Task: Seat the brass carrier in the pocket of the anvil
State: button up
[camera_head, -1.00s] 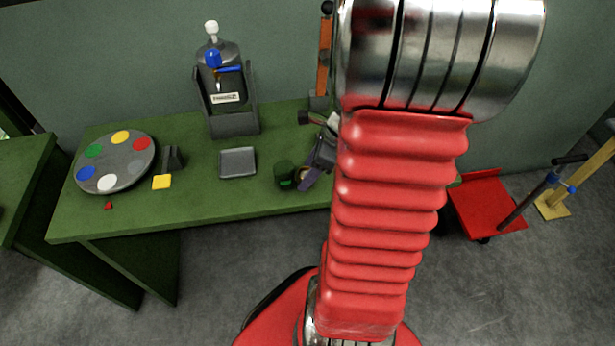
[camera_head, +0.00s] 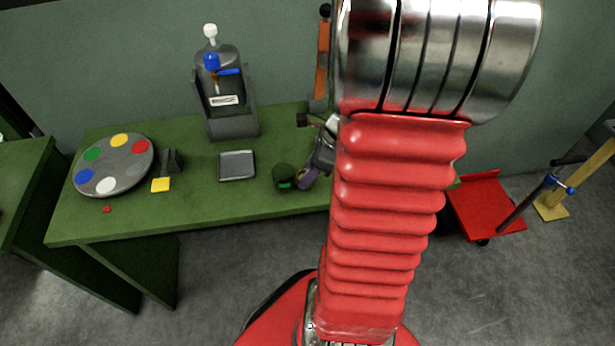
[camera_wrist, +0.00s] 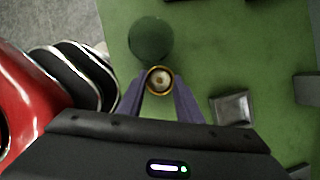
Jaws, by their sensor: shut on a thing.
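My gripper (camera_wrist: 159,84) is shut on the brass carrier (camera_wrist: 159,80), a small round brass-rimmed piece with a pale centre, between its purple fingertips. My gripper (camera_head: 305,178) also shows in the head view, where the carrier cannot be made out. A dark green round body (camera_wrist: 151,38) lies just beyond the fingertips; it also shows in the head view (camera_head: 284,177), with a bright green mark, close beside my fingers. I cannot tell whether it is the anvil, and no pocket is visible on it. I cannot tell whether the carrier touches anything.
A shallow grey tray (camera_head: 237,166) lies on the green bench (camera_head: 215,198). Left of it are a yellow square (camera_head: 160,184), a dark block (camera_head: 172,161) and a disc with coloured spots (camera_head: 114,172). A grey bottle stand (camera_head: 235,127) is behind. A red cart (camera_head: 488,202) stands right.

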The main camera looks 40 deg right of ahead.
jog(key=shift+r, duration=0.1)
notch_tip(320, 180, up, 10)
dwell(0.5)
dwell(0.5)
